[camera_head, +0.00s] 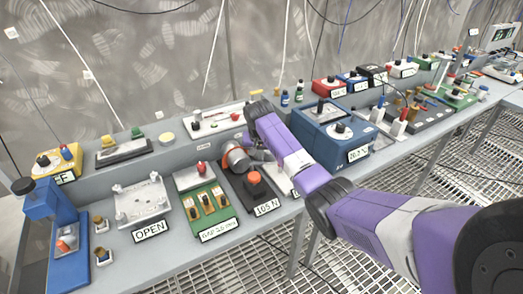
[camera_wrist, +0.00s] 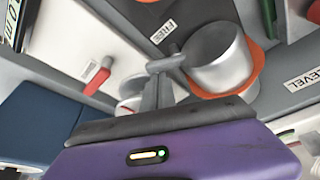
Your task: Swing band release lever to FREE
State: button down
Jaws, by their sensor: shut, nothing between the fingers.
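In the wrist view a silver cylinder (camera_wrist: 214,58) with an orange band (camera_wrist: 254,75) round its base stands beside a dark plate marked FREE (camera_wrist: 163,31). The orange and grey fixture (camera_head: 236,157) also shows on the bench in the head view. My gripper (camera_wrist: 165,68) is shut and empty, its grey fingers just left of the cylinder. I cannot tell whether they touch it. The release lever is not clearly distinguishable; a grey crosspiece at the fingertips may be part of it or of the fingers. In the head view my arm partly covers this area.
A red handle (camera_wrist: 98,80) sits on a white panel left of my fingers. A LEVEL label (camera_wrist: 303,80) lies at right. On the bench, a red-buttoned box (camera_head: 255,184) marked 105 N and a blue box (camera_head: 325,137) stand close to my arm.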

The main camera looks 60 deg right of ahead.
aim_at(259, 162)
jog(key=m, duration=0.1)
jog(key=a+m+g+p, duration=0.1)
jog(key=m, duration=0.1)
jog(key=shift+s+m, duration=0.3)
jog(key=shift+s, duration=0.05)
jog(key=m, duration=0.1)
jog(key=m+g, duration=0.1)
jog(key=m, duration=0.1)
jog(key=a+m, duration=0.1)
jog(key=shift+s+g, duration=0.3)
jog(key=shift+a+p, duration=0.25)
jog(key=shift+p, duration=0.05)
jog(key=shift+a, duration=0.45)
jog(key=shift+d+p, duration=0.1)
jog(key=shift+p, duration=0.2)
jog(key=shift+s+d, duration=0.25)
jog(key=s+d, duration=0.1)
jog(key=d, duration=0.1)
jog(key=shift+s+d+p, duration=0.35)
jog(key=w+b+v, duration=0.1)
jog(key=v, duration=0.8)
jog(key=shift+d+r+b, duration=0.15)
jog(key=shift+r+b, duration=0.15)
jog(key=shift+r, duration=0.1)
